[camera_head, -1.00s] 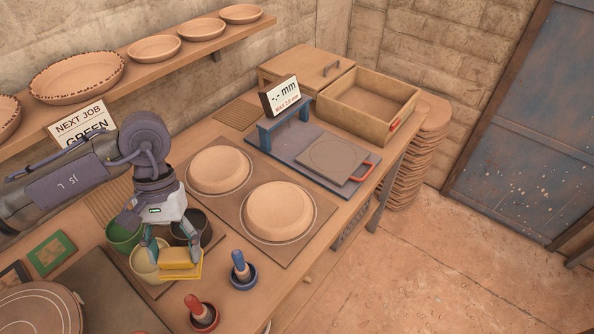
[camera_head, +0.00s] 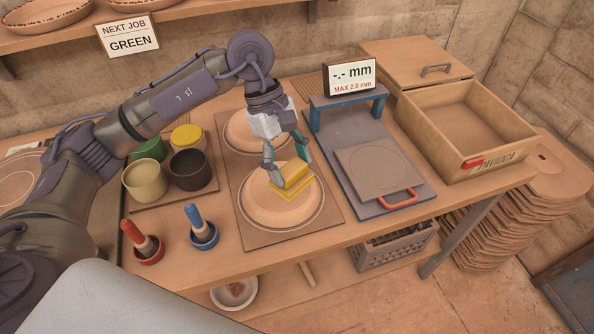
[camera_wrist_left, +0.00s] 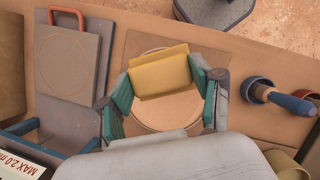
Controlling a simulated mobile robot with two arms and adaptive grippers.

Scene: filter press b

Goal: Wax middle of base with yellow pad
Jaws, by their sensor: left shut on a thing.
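My left gripper (camera_head: 287,165) is shut on the yellow pad (camera_head: 293,180), which is over the near round clay base (camera_head: 280,212) on its square board. I cannot tell whether the pad touches the base. In the left wrist view the yellow pad (camera_wrist_left: 160,73) is between the fingers, in front of the base (camera_wrist_left: 165,112), whose middle it partly covers. A second round clay base (camera_head: 243,133) lies behind, partly hidden by my left gripper. My right gripper is not in view.
Cream (camera_head: 145,181), dark (camera_head: 189,171), green (camera_head: 148,150) and yellow-topped (camera_head: 187,138) pots stand at the left. Red (camera_head: 142,243) and blue (camera_head: 201,230) brushes stand in front. A gauge with display (camera_head: 350,78) and an open wooden box (camera_head: 470,130) are at the right.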

